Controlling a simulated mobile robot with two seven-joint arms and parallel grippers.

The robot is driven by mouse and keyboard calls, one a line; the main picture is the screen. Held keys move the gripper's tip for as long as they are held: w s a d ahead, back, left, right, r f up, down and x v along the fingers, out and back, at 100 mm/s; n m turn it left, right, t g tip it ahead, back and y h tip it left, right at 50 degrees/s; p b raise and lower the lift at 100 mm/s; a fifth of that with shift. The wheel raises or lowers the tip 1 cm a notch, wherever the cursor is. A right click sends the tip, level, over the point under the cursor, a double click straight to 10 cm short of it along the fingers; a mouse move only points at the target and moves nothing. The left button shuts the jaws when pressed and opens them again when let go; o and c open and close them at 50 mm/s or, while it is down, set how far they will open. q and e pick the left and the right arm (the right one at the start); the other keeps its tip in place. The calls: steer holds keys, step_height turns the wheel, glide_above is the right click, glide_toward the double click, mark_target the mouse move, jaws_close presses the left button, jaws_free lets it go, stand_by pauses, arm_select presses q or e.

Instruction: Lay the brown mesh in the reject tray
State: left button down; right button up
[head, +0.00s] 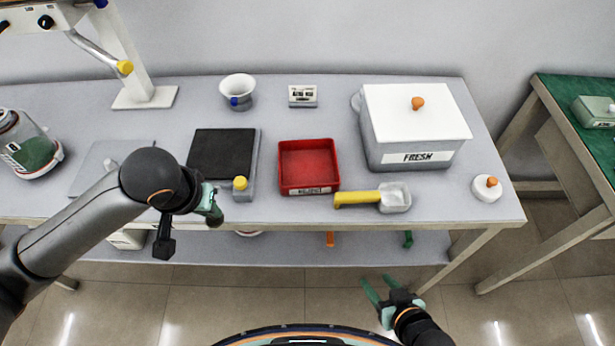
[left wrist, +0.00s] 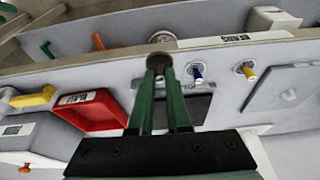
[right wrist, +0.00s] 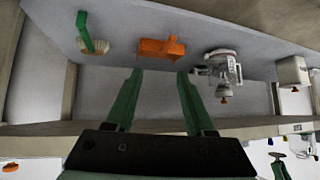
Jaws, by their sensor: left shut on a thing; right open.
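The brown mesh (left wrist: 160,60) is a small dark brown disc at my left fingertips in the left wrist view. My left gripper (left wrist: 163,75) is shut on it. My right gripper (head: 379,284) is open and empty in front of the bench.
A yellow-handled scoop (head: 393,198) lies right of the tray. A white-lidded FRESH box (head: 385,153) stands behind the scoop. A lower shelf (head: 290,250) runs under the bench.

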steer(key=shift+n+y, duration=0.3)
steer(key=shift+w+a+f+b, duration=0.2)
steer(key=shift+a+f+b, duration=0.15)
steer(key=shift+f+b, duration=0.55)
steer(key=shift+w+a+f+b, duration=0.25)
steer(key=shift+a+f+b, duration=0.15)
steer(key=shift+f+b, duration=0.45)
steer(key=shift+w+a+f+b, duration=0.2)
steer(key=shift+a+f+b, duration=0.15)
steer(key=shift+f+b, duration=0.55)
